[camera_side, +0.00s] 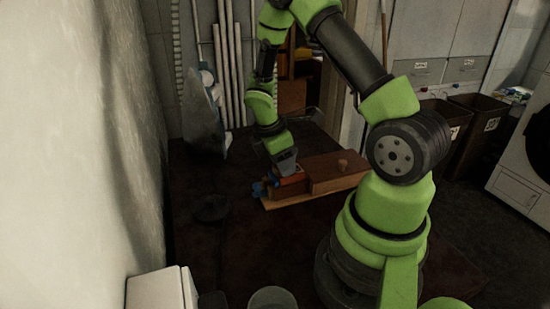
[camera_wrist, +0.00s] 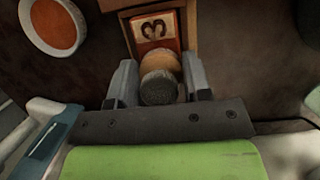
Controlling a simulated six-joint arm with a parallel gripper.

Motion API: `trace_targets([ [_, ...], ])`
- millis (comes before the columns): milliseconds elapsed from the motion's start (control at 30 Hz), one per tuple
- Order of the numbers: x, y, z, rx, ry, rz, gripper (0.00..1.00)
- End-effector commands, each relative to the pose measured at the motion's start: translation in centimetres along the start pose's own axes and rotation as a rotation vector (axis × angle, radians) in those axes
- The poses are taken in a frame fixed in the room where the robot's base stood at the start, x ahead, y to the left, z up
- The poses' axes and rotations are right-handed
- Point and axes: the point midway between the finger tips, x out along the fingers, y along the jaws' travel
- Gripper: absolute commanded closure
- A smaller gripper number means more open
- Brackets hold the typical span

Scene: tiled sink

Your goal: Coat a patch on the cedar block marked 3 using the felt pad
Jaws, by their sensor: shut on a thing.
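The block marked 3 (camera_wrist: 157,30) shows at the top of the wrist view, orange-red with a dark 3 on a paler patch. In the side view, a reddish block (camera_side: 290,186) lies under my gripper (camera_side: 286,167). In the wrist view my gripper (camera_wrist: 160,84) is shut on the felt pad (camera_wrist: 160,87), which shows a round grey end and a tan round part beyond it. The tan part overlaps the block's near edge in the picture; I cannot tell whether they touch. The pad's underside is hidden.
A white dish with orange contents (camera_wrist: 56,28) is at the wrist view's upper left. In the side view, a brown wooden box with a knob (camera_side: 338,174) sits right of the block on a wooden board (camera_side: 300,202). Small blue things (camera_side: 259,188) lie left; a dark round dish (camera_side: 210,208) is farther left.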

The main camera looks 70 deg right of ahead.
Motion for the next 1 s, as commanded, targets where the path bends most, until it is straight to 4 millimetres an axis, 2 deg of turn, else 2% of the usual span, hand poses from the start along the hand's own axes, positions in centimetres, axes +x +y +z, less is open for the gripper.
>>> trace_targets([
  [200,0.8,0.0,1.9,0.004,-0.002,-0.001,0.74],
  [667,-0.5,0.0,-2.2,-0.003,0.0,0.003,0.74],
  [767,-2.3,0.1,-1.6,0.004,0.004,0.007,0.74],
  [1000,-4.3,0.0,-0.9,0.001,0.002,0.003,0.74],
])
